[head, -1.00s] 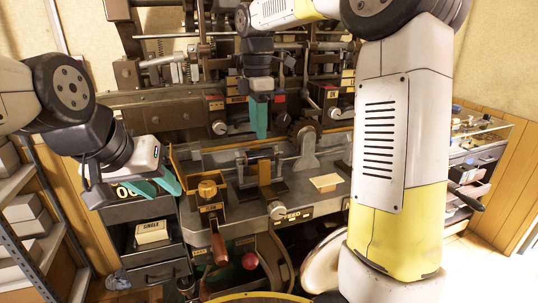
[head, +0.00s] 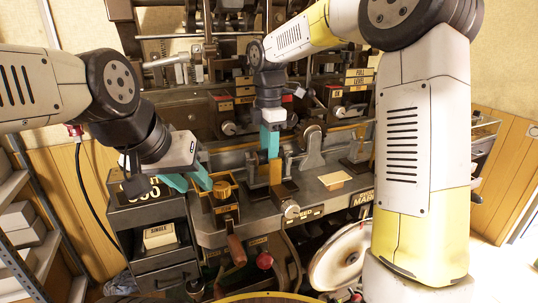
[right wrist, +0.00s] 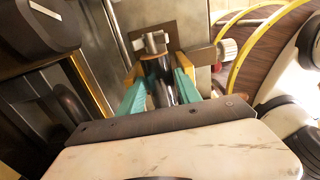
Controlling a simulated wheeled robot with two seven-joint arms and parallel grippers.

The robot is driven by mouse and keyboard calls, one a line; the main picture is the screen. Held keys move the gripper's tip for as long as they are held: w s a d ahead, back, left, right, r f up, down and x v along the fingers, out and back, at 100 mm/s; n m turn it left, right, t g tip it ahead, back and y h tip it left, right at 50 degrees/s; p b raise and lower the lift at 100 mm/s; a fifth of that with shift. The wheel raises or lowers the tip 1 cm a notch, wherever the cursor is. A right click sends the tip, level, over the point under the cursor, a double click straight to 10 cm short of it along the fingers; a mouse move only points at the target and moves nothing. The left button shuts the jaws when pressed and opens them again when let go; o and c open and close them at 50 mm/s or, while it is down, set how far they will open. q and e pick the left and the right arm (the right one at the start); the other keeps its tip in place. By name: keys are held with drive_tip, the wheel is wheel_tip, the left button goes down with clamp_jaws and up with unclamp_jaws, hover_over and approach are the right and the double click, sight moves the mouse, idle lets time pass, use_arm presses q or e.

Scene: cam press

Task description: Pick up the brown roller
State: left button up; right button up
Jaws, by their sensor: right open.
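My right gripper (head: 270,142) points down over the press bed, with its teal fingers open. In the right wrist view the right gripper (right wrist: 162,92) has one finger on each side of a dark, brownish cylinder (right wrist: 160,68), which looks like the brown roller. I cannot tell whether the fingers touch it. In the head view the fingers hide the cylinder, between upright orange-brown guides (head: 276,173). My left gripper (head: 192,182) is open at the left, its teal fingertips close to a small wooden tray (head: 222,215) holding an orange-brown round piece (head: 222,188).
The press bed (head: 310,190) is grey metal, with a bearing stand (head: 312,148) right of my right gripper and a tan card (head: 334,180) farther right. A drawer cabinet (head: 150,215) stands below my left gripper. A large pale wheel (head: 340,255) is at front right.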

drive_tip(key=shift+f, duration=0.35)
clamp_jaws()
drive_tip(key=shift+r, duration=0.2)
